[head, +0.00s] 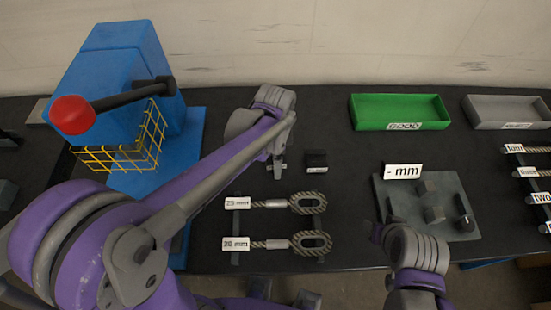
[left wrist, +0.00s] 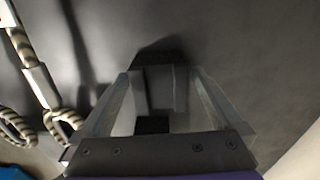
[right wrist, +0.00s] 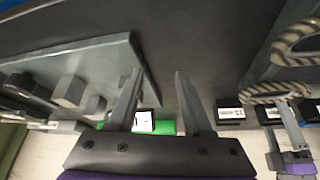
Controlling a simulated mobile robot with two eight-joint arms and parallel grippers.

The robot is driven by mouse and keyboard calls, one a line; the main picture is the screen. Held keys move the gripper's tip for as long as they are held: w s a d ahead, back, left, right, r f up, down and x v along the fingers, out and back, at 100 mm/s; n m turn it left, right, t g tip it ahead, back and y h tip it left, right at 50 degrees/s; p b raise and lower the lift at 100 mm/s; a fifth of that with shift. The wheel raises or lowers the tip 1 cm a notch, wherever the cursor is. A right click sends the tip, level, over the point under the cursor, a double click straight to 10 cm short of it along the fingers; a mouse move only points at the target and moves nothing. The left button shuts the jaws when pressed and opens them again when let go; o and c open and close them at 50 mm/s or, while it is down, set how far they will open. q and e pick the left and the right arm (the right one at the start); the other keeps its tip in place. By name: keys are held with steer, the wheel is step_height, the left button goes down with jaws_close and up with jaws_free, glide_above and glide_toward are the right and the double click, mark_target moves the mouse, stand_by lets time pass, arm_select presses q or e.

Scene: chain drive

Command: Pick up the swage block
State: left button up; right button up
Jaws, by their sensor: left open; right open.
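A small black block with a white label, which I take to be the swage block (head: 316,158), stands on the black table in the middle of the head view. My left gripper (head: 278,166) is just left of it, open, with its fingers low. In the left wrist view a dark block (left wrist: 160,85) shows between the open fingers (left wrist: 162,72); I cannot tell whether they touch it. In the right wrist view a labelled black block (right wrist: 230,116) lies right of my right gripper (right wrist: 158,76). The right gripper (head: 378,232) is open and empty by the grey plate.
Two rope loops (head: 310,204) with mm tags lie in front of the block. A grey plate (head: 455,190) with small blocks is at the right. A green tray (head: 400,108) and a grey tray (head: 500,108) stand at the back. A blue press (head: 125,75) stands left.

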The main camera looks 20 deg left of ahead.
arm_select(q)
steer(key=shift+f, duration=0.25)
jaws_close()
stand_by(0.3)
steer(key=shift+r, duration=0.1)
